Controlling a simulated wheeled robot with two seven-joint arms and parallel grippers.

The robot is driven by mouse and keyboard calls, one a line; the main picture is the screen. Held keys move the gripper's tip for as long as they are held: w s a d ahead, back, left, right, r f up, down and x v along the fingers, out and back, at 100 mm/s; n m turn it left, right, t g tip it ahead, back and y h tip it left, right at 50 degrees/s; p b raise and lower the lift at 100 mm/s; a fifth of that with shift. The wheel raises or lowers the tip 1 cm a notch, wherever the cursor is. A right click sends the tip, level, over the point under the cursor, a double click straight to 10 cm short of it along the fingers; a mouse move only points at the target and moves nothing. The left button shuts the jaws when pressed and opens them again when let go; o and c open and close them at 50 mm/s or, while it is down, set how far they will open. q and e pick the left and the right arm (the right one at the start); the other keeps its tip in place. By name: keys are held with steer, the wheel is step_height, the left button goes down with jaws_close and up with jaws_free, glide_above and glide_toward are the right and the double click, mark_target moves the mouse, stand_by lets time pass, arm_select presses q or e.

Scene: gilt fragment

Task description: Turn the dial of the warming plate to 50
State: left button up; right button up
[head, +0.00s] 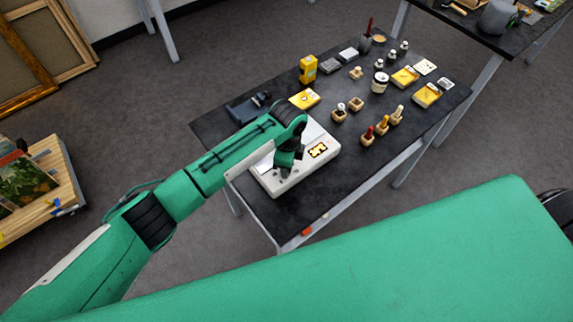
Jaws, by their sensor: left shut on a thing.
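The warming plate (306,171) is a white, low box on the near left part of the black table. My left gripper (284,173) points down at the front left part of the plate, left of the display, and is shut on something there. It appears to be the dial, but the gripper and wrist hide it. The dial's setting cannot be read. My right gripper is not in view.
Behind the plate stand a yellow device (308,69), a yellow box (304,99) and a dark blue-grey tool (249,106). The table's near right strip is clear.

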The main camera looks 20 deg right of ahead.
arm_select(q)
steer(key=shift+r, duration=0.1)
steer(key=o, duration=1)
steer(key=shift+r, duration=0.1)
step_height(320, 180, up, 14)
steer(key=b, duration=0.4)
steer(key=shift+w+d+f, duration=0.2)
steer(key=shift+w, duration=0.2)
steer(key=shift+f, duration=0.1)
